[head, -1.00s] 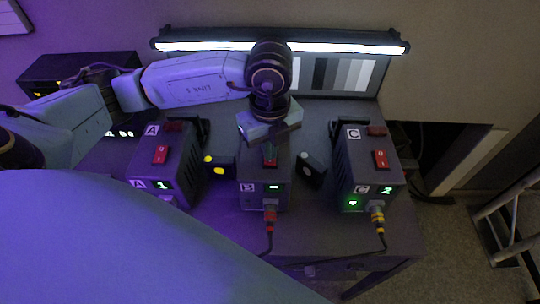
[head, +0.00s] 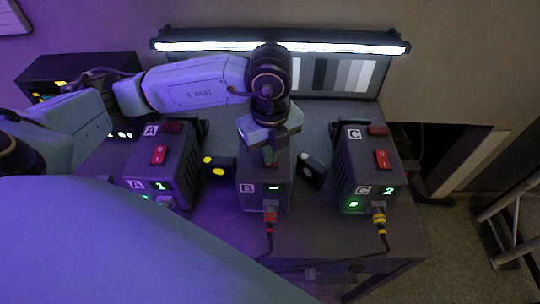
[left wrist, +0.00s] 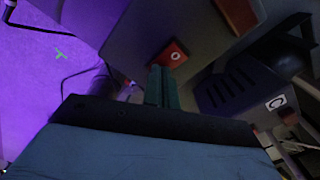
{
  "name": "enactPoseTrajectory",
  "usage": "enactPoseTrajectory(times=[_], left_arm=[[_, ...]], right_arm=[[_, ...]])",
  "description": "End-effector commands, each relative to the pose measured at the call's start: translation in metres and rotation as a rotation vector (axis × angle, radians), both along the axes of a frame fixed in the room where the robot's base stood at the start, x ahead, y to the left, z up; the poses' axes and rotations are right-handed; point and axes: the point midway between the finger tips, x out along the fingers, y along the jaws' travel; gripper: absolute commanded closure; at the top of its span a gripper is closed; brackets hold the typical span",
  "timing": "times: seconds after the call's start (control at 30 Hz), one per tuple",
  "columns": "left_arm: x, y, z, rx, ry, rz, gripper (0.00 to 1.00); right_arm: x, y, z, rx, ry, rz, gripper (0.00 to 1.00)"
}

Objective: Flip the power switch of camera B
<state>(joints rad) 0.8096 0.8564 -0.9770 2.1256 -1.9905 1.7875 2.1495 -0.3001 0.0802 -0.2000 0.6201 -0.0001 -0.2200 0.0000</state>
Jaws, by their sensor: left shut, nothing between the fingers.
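Camera B's grey box (head: 252,203) stands in the middle of the table, with a white B label and a small lit display on its front. My left gripper (head: 270,163) points down over its top, shut and empty. It hides most of B's red power switch in the head view. In the left wrist view the red switch (left wrist: 169,56) shows a white round mark. The shut fingertips (left wrist: 161,72) are just beside it; I cannot tell whether they touch. My right gripper is not in view.
Camera A's box (head: 178,185) stands to the left and camera C's box (head: 352,180) to the right, each with a red switch. Small dark blocks flank B. Cables (head: 269,240) hang at the front. A light bar (head: 280,47) spans the back.

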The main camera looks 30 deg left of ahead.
Motion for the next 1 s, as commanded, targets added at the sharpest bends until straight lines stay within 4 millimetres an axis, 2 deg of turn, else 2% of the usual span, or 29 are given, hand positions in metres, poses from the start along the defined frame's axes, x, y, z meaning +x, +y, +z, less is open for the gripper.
enactPoseTrajectory(times=[0.8,1.0], left_arm=[[0.0,0.0,0.064,0.0,-0.001,0.0,1.0],[0.0,0.0,0.071,0.0,0.0,0.0,1.0]], right_arm=[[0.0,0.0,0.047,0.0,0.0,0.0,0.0],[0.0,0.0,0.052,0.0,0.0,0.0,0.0]])
